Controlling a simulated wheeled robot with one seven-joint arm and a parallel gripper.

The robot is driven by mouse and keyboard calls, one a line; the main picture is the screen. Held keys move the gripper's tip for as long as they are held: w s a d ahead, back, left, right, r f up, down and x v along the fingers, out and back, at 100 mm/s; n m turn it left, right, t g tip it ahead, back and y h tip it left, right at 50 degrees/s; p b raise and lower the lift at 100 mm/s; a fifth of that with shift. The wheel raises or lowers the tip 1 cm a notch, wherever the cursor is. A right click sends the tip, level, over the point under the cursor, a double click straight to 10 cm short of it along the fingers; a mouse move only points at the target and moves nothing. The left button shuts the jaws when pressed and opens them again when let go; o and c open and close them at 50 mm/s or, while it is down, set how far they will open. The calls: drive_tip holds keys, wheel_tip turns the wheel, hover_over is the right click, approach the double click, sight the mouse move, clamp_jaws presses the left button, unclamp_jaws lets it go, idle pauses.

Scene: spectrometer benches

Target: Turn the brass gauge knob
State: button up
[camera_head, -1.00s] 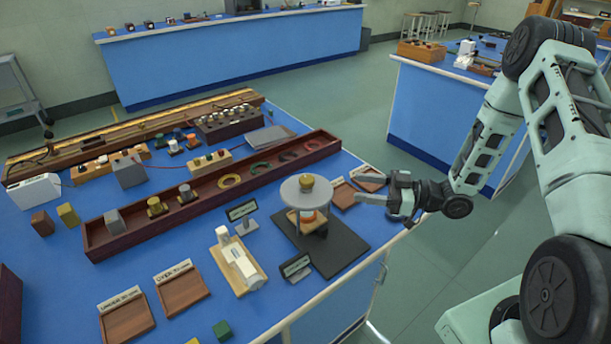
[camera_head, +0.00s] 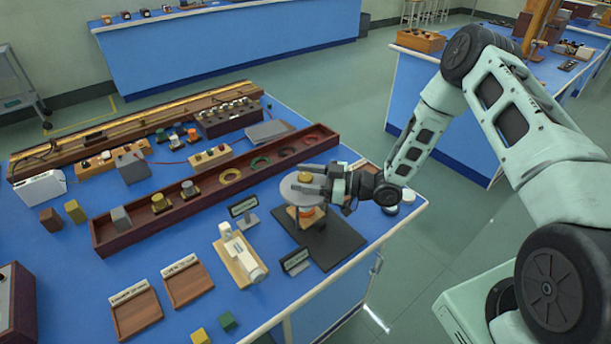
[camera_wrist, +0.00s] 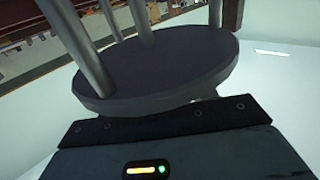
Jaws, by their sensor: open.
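A round grey plate (camera_head: 288,188) stands on thin posts over a black base (camera_head: 337,243), with an orange and white part (camera_head: 306,212) beneath it. The brass gauge knob (camera_head: 305,177) sits on top of the plate and is mostly hidden by my fingers. My gripper (camera_head: 304,180) is open at the plate from the right, its fingertips over the plate on either side of the knob. I cannot tell whether they touch it. In the wrist view the plate (camera_wrist: 165,75) and its posts fill the middle; the knob and fingers are not visible there.
A small sign (camera_head: 243,206) stands left of the plate and another sign (camera_head: 295,261) in front. A long wooden tray (camera_head: 107,245) with weights and rings runs behind. A white instrument on a wooden base (camera_head: 240,255) is at front left. The aisle floor at right is clear.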

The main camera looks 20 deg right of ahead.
drive_tip(key=c, duration=1)
drive_tip(key=shift+o, duration=0.2)
drive_tip(key=b, duration=0.1)
drive_tip(key=n+g+b, duration=0.1)
drive_tip(key=shift+w+f+g+y+b, duration=0.1)
drive_tip(key=shift+f+g+y+b, duration=0.2)
drive_tip(key=shift+y, duration=0.1)
drive_tip(key=shift+r+n+g+y+b, duration=0.1)
drive_tip(key=shift+n+g+y+b, duration=0.3)
drive_tip(key=shift+n+g+b, duration=0.55)
drive_tip(key=shift+r+g, duration=0.15)
drive_tip(key=shift+g, duration=0.3)
drive_tip(key=o, duration=1)
drive_tip(key=shift+c, duration=0.2)
drive_tip(key=shift+d, duration=0.15)
